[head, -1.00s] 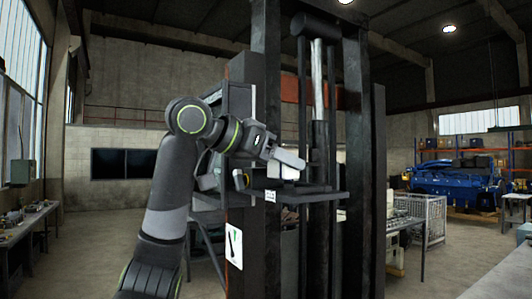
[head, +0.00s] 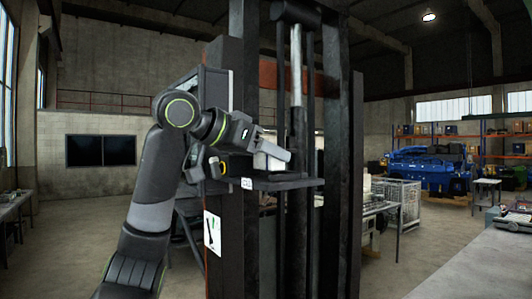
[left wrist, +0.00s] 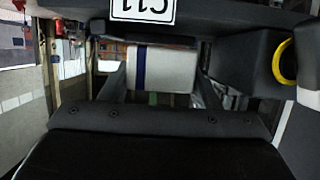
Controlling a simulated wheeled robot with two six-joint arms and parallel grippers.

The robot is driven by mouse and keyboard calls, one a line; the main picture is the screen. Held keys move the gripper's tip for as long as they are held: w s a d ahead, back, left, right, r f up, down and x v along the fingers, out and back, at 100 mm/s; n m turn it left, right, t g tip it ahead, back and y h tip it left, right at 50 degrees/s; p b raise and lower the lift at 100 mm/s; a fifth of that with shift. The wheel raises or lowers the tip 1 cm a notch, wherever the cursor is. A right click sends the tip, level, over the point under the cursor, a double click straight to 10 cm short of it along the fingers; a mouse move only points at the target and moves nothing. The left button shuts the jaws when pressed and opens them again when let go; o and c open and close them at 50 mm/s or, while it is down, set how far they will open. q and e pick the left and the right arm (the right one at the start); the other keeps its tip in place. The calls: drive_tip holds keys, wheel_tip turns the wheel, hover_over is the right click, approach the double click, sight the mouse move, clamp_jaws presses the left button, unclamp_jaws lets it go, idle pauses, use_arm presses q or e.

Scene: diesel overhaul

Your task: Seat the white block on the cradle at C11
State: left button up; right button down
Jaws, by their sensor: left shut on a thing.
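My left gripper (head: 274,152) is shut on the white block (head: 268,163) at the dark mast in the head view. The block shows as a pale shape just above a dark shelf (head: 290,183) with a small C11 label (head: 246,184); I cannot tell whether it touches. In the left wrist view the white block (left wrist: 165,68) has a blue stripe and sits between the two fingers (left wrist: 160,85). The C11 label (left wrist: 143,10) is upside down at the top edge there. The cradle's seat under the block is hidden. My right gripper is not in view.
The mast's dark uprights (head: 335,120) stand right beside the gripper. A yellow part (head: 223,168) sits left of the shelf; a yellow ring (left wrist: 285,62) shows in the wrist view. Behind are a wire cage (head: 402,203) and a blue engine (head: 430,172). Open floor lies at left.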

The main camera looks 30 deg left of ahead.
use_arm(q)
drive_tip(key=shift+f+b, duration=0.65)
drive_tip(key=shift+f, duration=0.25)
drive_tip(key=o, duration=1)
drive_tip(key=shift+s, duration=0.1)
drive_tip(key=shift+d+r, duration=0.1)
drive_tip(key=shift+d, duration=0.05)
drive_tip(key=shift+s, duration=0.25)
drive_tip(key=b+v, duration=0.3)
drive_tip(key=v, duration=1.4)
drive_tip(key=shift+r, duration=0.15)
